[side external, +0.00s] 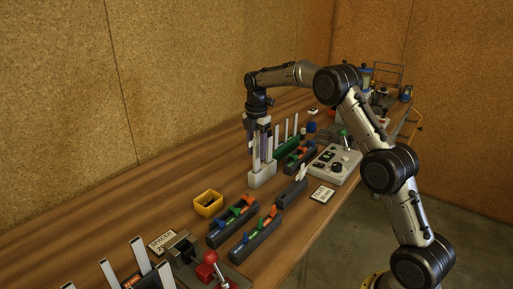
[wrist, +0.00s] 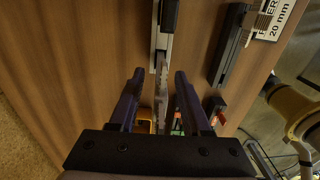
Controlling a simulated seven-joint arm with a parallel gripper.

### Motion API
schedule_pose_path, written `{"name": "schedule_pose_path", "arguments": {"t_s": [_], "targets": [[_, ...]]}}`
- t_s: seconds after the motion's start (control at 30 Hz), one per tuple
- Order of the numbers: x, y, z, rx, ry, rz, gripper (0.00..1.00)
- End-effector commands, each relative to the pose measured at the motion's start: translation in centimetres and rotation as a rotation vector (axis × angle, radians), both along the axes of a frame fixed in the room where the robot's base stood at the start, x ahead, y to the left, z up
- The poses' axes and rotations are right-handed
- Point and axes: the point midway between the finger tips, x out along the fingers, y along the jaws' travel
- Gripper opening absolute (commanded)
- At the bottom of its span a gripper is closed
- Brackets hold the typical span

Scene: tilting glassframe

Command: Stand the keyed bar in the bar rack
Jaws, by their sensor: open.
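My gripper (side external: 261,145) points down over a pale grey block (side external: 262,178) on the bench. In the wrist view its two dark fingers (wrist: 159,75) are apart. A thin grey bar (wrist: 161,92) shows between them, with space on both sides. The bar appears to stand upright from the pale block, which shows with a dark top part in the wrist view (wrist: 163,42). I cannot clearly see the bar's key or its seating. A green rack (side external: 287,147) with several pale upright bars stands just behind.
A dark holder (side external: 290,194) with a pale notched piece stands to the right, near a label card (side external: 321,193). A yellow bin (side external: 208,204), dark trays with coloured pieces (side external: 233,222) and a control box (side external: 333,163) are close by. Bare wood lies left of the block.

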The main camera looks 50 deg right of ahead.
Motion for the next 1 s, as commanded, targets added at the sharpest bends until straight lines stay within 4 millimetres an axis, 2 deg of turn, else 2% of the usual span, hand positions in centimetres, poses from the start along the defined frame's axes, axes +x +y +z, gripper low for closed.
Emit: {"name": "schedule_pose_path", "arguments": {"t_s": [0.13, 0.23, 0.6, 0.7, 1.0], "targets": [[0.1, 0.0, 0.8, -0.001, -0.002, 0.000, 0.48], [0.1, 0.0, 2.2, -0.002, -0.005, 0.000, 0.48], [0.2, 0.0, 10.0, -0.002, -0.005, 0.000, 0.48], [0.1, 0.0, 11.6, -0.001, -0.003, 0.000, 0.48], [0.0, 0.0, 13.7, 0.000, 0.000, 0.000, 0.48]]}}
